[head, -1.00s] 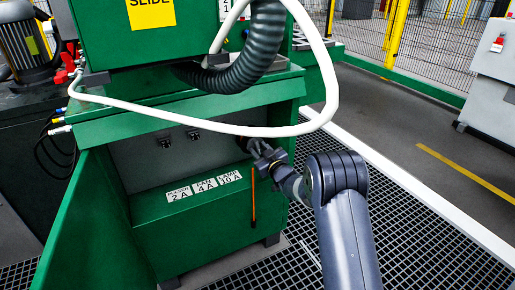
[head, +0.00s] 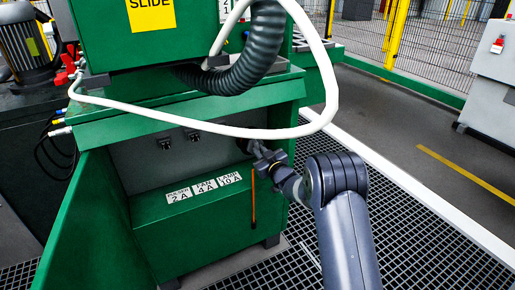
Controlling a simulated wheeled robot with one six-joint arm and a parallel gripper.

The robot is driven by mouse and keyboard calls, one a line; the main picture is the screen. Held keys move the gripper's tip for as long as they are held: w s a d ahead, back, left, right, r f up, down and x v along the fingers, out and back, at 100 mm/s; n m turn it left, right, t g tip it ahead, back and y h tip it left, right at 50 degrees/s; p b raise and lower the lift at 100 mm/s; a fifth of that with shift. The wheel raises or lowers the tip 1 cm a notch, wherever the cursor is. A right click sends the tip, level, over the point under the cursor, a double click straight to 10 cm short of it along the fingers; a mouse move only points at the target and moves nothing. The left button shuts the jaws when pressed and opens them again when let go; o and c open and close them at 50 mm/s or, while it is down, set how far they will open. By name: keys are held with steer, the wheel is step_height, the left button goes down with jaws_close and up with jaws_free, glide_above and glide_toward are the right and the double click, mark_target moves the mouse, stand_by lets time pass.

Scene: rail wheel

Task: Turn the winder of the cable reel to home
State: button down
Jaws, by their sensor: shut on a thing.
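My gripper (head: 264,158) is at the right end of the recess in the green machine, just under the white hose. It is small and dark here, and its fingers are hard to make out. It appears shut on a small dark part there, which I take to be the winder of the cable reel. The part is mostly hidden by the gripper and the shadow, so its angle and any home mark cannot be told. An orange-brown thin rod (head: 253,208) hangs just below the gripper, in front of the green box.
A white hose (head: 325,112) loops close above my gripper, with a thick dark ribbed hose (head: 262,48) behind. The green box (head: 190,230) carries labels (head: 203,187). An open green panel (head: 85,235) stands at left. The grating (head: 415,230) at right is clear.

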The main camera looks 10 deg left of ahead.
steer(key=shift+r+m+p, duration=0.1)
steer(key=shift+m+p, duration=0.45)
steer(key=shift+m, duration=1.65)
steer(key=shift+p, duration=0.35)
steer(key=shift+m+p, duration=0.5)
steer(key=shift+m, duration=1.8)
steer(key=shift+p, duration=0.3)
